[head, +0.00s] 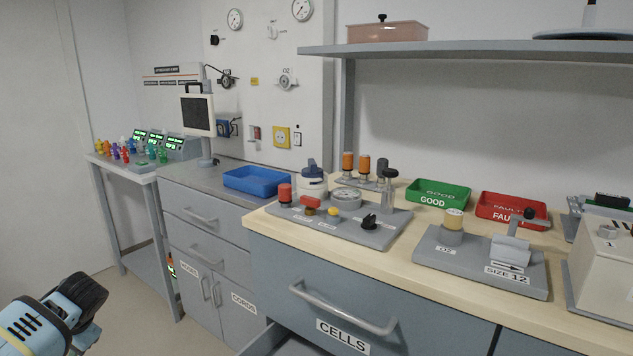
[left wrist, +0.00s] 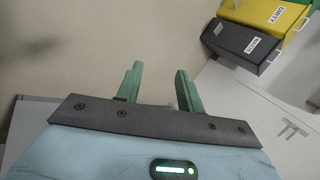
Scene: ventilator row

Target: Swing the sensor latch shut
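A grey fixture plate (head: 430,256) sits on the wooden counter at the right of the head view. On it stands a short cylinder with a tan top (head: 453,220), behind an "O2" label. To its right is a light grey block (head: 510,248) with a dark-knobbed lever (head: 521,221) standing up from it, by a "SIZE 12" label and an arrow. This lever may be the sensor latch; I cannot tell for certain. My left gripper (left wrist: 159,72) is open and empty in the left wrist view, its green fingers apart, far from the fixture. My right gripper is not in view.
A second panel (head: 392,238) with knobs and a gauge stands left of the fixture. Green (head: 438,197) and red (head: 511,209) trays lie behind. A white box (head: 604,270) stands close right. The "CELLS" drawer (head: 285,343) front juts out below. A shelf (head: 480,48) hangs above.

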